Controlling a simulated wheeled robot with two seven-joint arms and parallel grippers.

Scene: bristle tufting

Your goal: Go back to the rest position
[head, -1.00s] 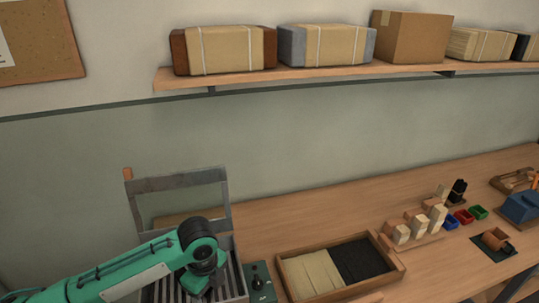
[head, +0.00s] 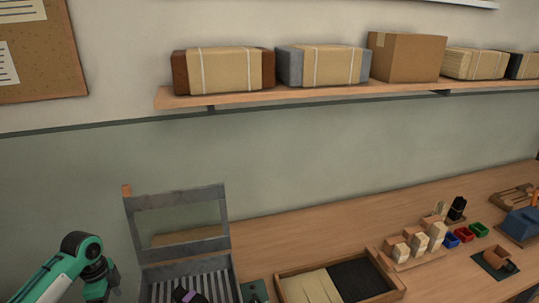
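My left arm's green links (head: 75,258) show at the lower left, with the wrist at the bottom edge. The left gripper's fingers are not visible. My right arm and gripper are out of view. A grey slatted rack (head: 180,187) with an upright frame stands at the left end of the wooden bench (head: 290,232). A dark piece with a purple part (head: 188,296) shows in the rack at the bottom edge, cut off by the frame.
A wooden tray (head: 387,265) holds pale and black bristles. Wooden blocks (head: 418,240), small coloured bins (head: 465,235), a brown part on a dark mat (head: 495,261) and a blue tool (head: 520,222) stand at right. A shelf (head: 290,92) of packages hangs above.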

